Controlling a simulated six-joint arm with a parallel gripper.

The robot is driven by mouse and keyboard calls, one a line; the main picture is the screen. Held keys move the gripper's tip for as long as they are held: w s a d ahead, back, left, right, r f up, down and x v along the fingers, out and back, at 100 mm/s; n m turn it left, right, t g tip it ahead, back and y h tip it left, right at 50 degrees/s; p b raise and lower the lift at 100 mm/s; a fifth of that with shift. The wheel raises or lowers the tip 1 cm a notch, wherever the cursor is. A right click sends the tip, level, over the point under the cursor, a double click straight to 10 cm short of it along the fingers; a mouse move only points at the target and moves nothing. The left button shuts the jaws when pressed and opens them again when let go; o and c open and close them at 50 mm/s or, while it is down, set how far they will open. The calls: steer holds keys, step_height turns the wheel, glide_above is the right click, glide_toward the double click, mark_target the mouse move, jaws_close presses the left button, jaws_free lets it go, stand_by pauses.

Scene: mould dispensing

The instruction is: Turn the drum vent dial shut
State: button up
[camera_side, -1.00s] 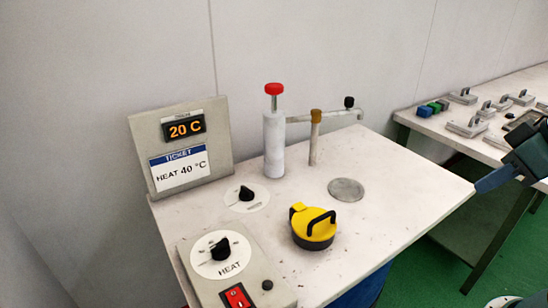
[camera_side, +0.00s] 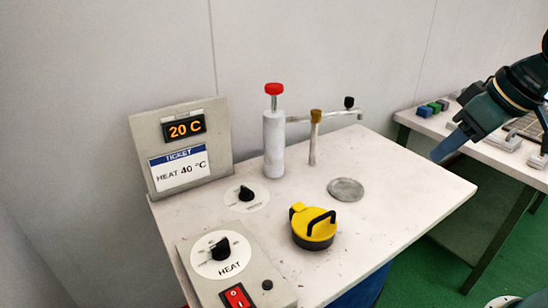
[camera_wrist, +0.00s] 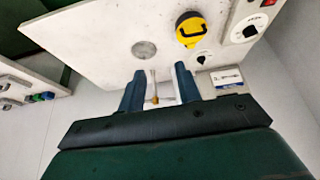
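A small black dial on a white round plate (camera_side: 246,195) is set in the white tabletop, left of the yellow lid; I take it as the vent dial, but its lettering is too small to read. In the wrist view this dial (camera_wrist: 201,59) lies past my right finger. My gripper (camera_side: 448,147) is in the air beyond the right edge of the table, well away from the dial. In the wrist view its two blue fingers (camera_wrist: 159,70) are apart with nothing held between them.
A HEAT dial (camera_side: 221,249) and red switch (camera_side: 237,297) sit on a box at front left. A yellow lid (camera_side: 314,226), a red-topped pump (camera_side: 273,140) and a tap post (camera_side: 314,140) stand on the table. A display panel (camera_side: 185,126) reads 20 C. A side bench (camera_side: 460,140) stands right.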

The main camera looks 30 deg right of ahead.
steer(key=w+a, duration=0.3)
steer(key=w, duration=0.7)
steer(key=n, duration=0.2)
glide_above(246, 189)
steer(key=s+d, duration=0.1)
steer(key=s, duration=0.5)
step_height(246, 189, down, 14)
steer(key=shift+w+f+g+y, duration=0.1)
steer(key=shift+g+y, duration=0.2)
steer(key=shift+g, duration=0.1)
steer(key=shift+f, duration=0.1)
steer(key=shift+x, duration=6.8)
steer(key=shift+c, duration=0.4)
jaws_close()
